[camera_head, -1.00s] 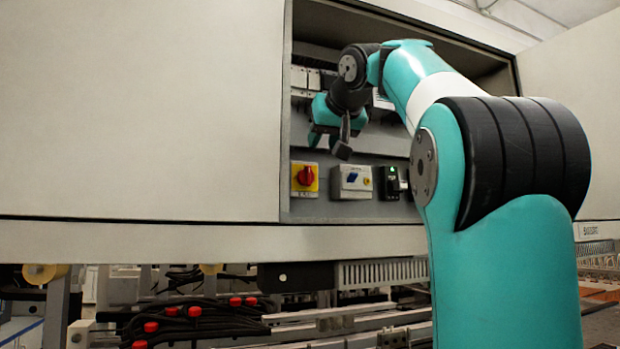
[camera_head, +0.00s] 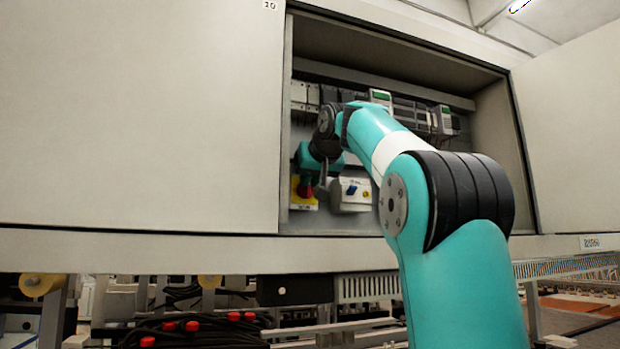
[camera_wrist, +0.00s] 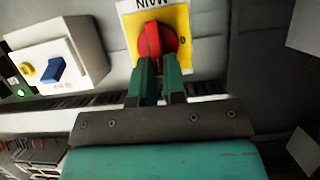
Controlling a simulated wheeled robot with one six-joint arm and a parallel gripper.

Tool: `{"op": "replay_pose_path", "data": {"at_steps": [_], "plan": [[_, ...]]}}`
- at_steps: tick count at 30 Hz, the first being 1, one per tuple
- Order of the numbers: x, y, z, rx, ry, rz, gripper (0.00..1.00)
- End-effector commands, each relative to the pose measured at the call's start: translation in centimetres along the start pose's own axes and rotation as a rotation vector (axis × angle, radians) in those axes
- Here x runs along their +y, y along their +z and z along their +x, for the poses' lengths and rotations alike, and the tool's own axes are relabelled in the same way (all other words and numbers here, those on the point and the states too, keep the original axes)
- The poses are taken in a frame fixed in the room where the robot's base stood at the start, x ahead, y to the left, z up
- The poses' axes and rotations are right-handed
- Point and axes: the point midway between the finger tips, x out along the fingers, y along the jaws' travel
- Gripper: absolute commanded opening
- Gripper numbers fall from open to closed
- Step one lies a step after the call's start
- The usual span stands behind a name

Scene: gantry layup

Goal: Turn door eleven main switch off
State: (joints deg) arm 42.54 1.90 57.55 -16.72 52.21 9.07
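The main switch (camera_head: 303,203) is a red rotary knob on a yellow plate in the open cabinet. In the wrist view the red knob (camera_wrist: 155,41) stands upright in the picture, with a "0" mark on the plate to its right and the lettering upside down. My gripper (camera_wrist: 160,62) points at the knob. Its two green fingers are apart, and their tips overlap the knob's near edge. I cannot tell whether they touch it. In the head view my gripper (camera_head: 312,180) covers much of the switch.
A grey box with a blue switch (camera_head: 351,194) sits just right of the main switch and also shows in the wrist view (camera_wrist: 60,62). Modules (camera_head: 425,118) line the rail above. The open cabinet doors stand left (camera_head: 140,120) and right (camera_head: 570,130).

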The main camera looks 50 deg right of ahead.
Motion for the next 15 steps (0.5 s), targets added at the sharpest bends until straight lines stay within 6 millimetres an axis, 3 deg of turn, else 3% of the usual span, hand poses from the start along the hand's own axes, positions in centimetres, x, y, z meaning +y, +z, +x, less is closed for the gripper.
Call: {"op": "replay_pose_path", "data": {"at_steps": [8, 15], "plan": [[-0.07, 0.12, 0.08, 0.000, 0.007, -0.016, 0.00], [-0.59, 0.08, 0.11, 0.005, 0.058, -0.148, 0.00]]}}
